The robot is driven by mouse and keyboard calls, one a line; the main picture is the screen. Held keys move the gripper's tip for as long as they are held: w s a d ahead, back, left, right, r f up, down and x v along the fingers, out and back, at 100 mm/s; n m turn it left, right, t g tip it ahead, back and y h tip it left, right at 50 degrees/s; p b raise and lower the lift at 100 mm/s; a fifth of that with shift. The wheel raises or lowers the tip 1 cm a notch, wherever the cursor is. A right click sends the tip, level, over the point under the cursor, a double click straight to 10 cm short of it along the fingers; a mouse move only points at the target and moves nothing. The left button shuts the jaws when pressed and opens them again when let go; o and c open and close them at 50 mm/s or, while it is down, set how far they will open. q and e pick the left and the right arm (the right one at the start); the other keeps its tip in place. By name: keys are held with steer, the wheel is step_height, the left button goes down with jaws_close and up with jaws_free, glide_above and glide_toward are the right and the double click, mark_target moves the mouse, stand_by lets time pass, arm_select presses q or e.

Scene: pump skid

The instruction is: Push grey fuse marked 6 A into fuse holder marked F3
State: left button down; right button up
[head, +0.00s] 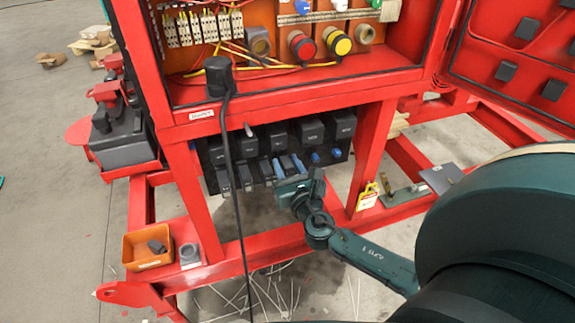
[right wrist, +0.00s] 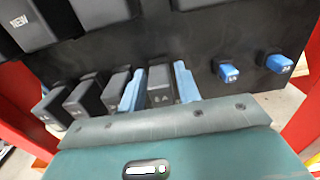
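The grey fuse marked 6 A (right wrist: 160,88) is at the black fuse panel (right wrist: 198,60), its marked face toward the right wrist camera. My right gripper (right wrist: 160,80) has one blue finger pad on each side of this fuse, apparently touching it. In the head view my right gripper (head: 288,166) reaches the lower row of the panel (head: 333,166) from below. The F3 mark is not readable, and the fuse's inner end and the holder behind it are hidden. I cannot tell how deep the fuse sits. My left gripper is not in view.
Dark grey fuses (right wrist: 82,98) stand left of the gripper; small blue fuses (right wrist: 228,72) stand right. Larger black blocks (head: 306,130) line the upper row. A black cable (head: 233,170) hangs in front. Red frame posts (head: 372,150) flank the panel. An orange bin (head: 148,265) stands lower left.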

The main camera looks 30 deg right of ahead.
mark_target(290, 171)
jaws_close()
stand_by(0.6)
steer(key=shift+v, duration=1.6)
stand_by(0.6)
steer(key=shift+v, duration=1.7)
steer(key=s+a+r+n+y+p, duration=0.2)
steer(key=s+a+r+y+p, duration=0.1)
steer(key=a+r, duration=0.6)
step_height(290, 171, up, 2)
steer(key=shift+s+a+r+n+t+y, duration=0.3)
steer(key=shift+s+n+y, duration=0.1)
steer(key=shift+s+y, duration=0.3)
